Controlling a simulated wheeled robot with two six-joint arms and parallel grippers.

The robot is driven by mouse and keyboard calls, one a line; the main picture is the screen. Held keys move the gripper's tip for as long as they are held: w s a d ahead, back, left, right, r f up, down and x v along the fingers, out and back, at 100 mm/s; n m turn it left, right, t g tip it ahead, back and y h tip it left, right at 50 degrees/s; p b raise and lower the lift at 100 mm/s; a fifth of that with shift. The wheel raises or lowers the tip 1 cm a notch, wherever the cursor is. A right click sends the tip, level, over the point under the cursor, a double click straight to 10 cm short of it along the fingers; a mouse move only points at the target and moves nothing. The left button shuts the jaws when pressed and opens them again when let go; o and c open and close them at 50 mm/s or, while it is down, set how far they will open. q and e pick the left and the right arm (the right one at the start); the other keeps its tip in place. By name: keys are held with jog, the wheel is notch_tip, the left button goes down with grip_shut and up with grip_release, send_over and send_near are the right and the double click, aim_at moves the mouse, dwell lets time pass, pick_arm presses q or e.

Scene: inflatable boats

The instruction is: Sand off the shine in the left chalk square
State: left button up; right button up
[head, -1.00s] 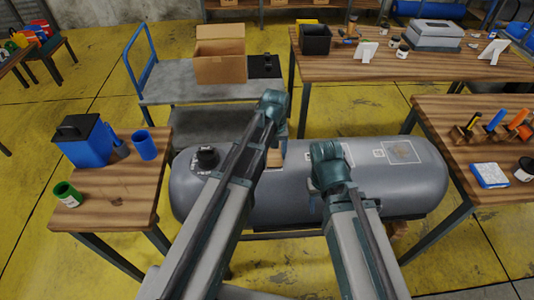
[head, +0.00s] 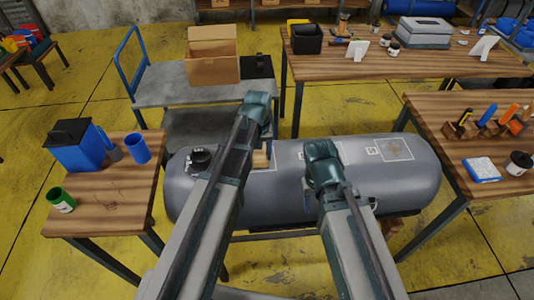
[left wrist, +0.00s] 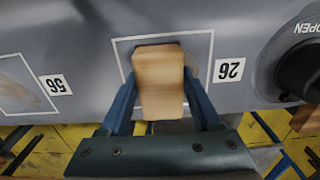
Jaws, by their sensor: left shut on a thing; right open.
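The grey inflatable tube (head: 285,205) lies across the front. My left gripper (head: 258,160) is shut on a tan sanding block (left wrist: 158,80), which also shows in the head view (head: 261,159). The block is over the left chalk square (left wrist: 208,42), whose white outline is beside a label 26 (left wrist: 229,69).
Wooden tables stand left (head: 95,205) and right (head: 480,145). A grey cart (head: 165,85) with a cardboard box (head: 212,65) is behind.

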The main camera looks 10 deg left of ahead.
pick_arm(q)
jog(key=shift+s+a, duration=0.1)
jog(key=shift+a, duration=0.3)
jog(key=shift+a, duration=0.1)
jog(key=shift+s+a+r, duration=0.1)
jog(key=shift+s+a, duration=0.15)
jog(key=shift+a, duration=0.7)
jog(key=shift+s+a, duration=0.2)
jog(key=shift+a, duration=0.75)
jog(key=shift+r, duration=0.15)
notch_tip(320, 180, up, 6)
jog(key=p, duration=0.6)
notch_tip(320, 180, up, 3)
jog(key=p, duration=0.3)
